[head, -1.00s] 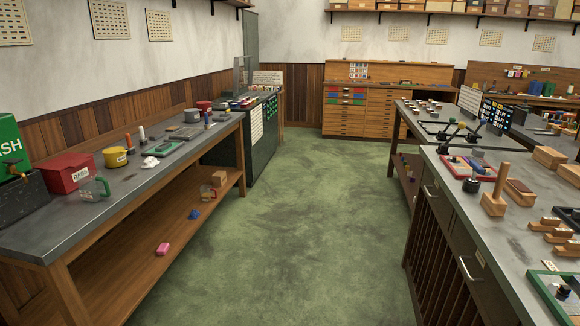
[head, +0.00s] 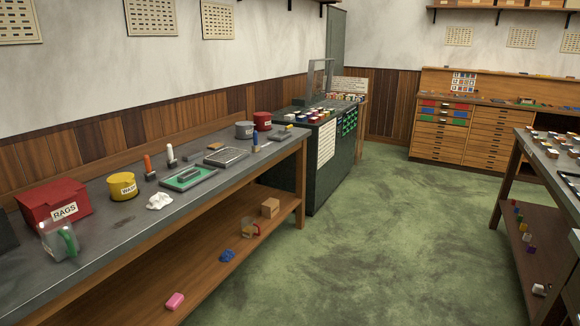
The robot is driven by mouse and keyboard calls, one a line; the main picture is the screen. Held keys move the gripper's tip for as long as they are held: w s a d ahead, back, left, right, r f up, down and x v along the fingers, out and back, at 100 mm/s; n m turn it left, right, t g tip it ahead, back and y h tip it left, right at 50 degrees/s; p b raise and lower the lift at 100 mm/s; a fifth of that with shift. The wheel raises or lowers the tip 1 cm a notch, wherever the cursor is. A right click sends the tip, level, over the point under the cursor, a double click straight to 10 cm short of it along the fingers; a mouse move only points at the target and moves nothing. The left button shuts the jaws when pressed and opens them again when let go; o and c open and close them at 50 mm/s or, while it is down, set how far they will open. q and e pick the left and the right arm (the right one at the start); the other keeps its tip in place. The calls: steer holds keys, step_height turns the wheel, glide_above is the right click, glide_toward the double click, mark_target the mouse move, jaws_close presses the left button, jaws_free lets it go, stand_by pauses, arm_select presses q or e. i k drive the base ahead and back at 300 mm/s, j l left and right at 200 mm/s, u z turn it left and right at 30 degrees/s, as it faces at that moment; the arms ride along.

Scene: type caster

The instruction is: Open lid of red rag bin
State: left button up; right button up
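The red rag bin (head: 52,204) sits at the left end of the long grey-topped bench, against the back wall. It is a red box with a white label reading RAGS on its front. Its red lid (head: 48,192) appears closed. A clear mug-like container with a green part (head: 60,241) stands in front of it, close to the bench's front edge, and covers a little of the bin's lower front. Neither of my grippers is in view.
A yellow tin (head: 122,186) and a white crumpled rag (head: 159,201) lie right of the bin. The bench's lower shelf (head: 205,270) holds small items. The green floor (head: 350,250) is clear between benches.

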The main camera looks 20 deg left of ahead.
mark_target(53, 193)
steer(key=i+u, duration=0.3)
steer(key=u, duration=0.15)
steer(key=i+l+u, duration=0.1)
steer(key=i+u, duration=0.3)
steer(key=i+l+u, duration=0.15)
steer(key=u, duration=0.3)
steer(key=i+l+u, duration=0.3)
steer(key=u, duration=0.15)
steer(key=i+l+u, duration=0.15)
steer(key=l+u, duration=0.25)
